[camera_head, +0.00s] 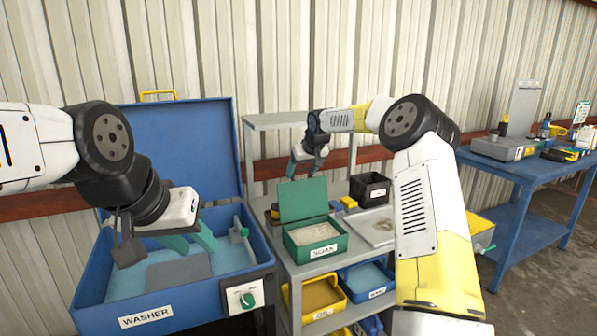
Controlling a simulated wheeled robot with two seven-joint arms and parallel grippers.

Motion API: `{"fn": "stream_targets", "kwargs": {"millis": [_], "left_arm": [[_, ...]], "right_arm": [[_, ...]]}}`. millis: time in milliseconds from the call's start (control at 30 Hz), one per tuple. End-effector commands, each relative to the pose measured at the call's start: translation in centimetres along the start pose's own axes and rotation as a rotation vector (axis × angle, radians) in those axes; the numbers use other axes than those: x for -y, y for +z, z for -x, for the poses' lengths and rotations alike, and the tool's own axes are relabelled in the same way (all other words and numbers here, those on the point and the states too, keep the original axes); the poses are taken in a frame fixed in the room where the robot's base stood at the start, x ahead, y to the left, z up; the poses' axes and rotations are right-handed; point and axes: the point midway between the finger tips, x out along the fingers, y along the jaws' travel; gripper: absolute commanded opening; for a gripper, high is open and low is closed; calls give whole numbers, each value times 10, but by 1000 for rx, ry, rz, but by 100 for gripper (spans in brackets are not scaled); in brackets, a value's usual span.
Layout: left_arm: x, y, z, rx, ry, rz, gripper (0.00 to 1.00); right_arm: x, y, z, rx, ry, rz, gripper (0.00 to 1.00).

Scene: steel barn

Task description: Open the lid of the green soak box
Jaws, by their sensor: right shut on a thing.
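The green soak box (330,246), labelled SOAK, sits on the grey cart and holds pale, grainy contents. Its green lid (303,199) stands raised, roughly upright at the back of the box, and the opening shows. My right gripper (293,172) is at the lid's top edge, small in view and partly hidden, and is shut on the lid.
The blue washer (245,262) stands open left of the cart (375,256). A black bin (370,190) and a pale tray (368,231) are right of the soak box. Yellow and blue bins sit on the shelf below. A blue workbench (535,170) stands at the right.

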Motion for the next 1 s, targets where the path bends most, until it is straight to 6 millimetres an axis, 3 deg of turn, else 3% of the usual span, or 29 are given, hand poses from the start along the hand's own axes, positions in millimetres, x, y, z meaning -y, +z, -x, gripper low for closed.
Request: {"fn": "stream_targets", "kwargs": {"millis": [233,267,300,667,1000], "left_arm": [[0,0,0,0,0,0,36],[0,0,0,0,0,0,36],[0,0,0,0,0,0,36],[0,0,0,0,0,0,36],[0,0,0,0,0,0,36]], "right_arm": [[-1,-2,1,-5,3,2,1],[-1,-2,1,-5,3,2,76],[-1,-2,1,-5,3,2,84],[-1,-1,3,-2,2,1,85],[-2,-1,56,-4,5,2,85]]}}
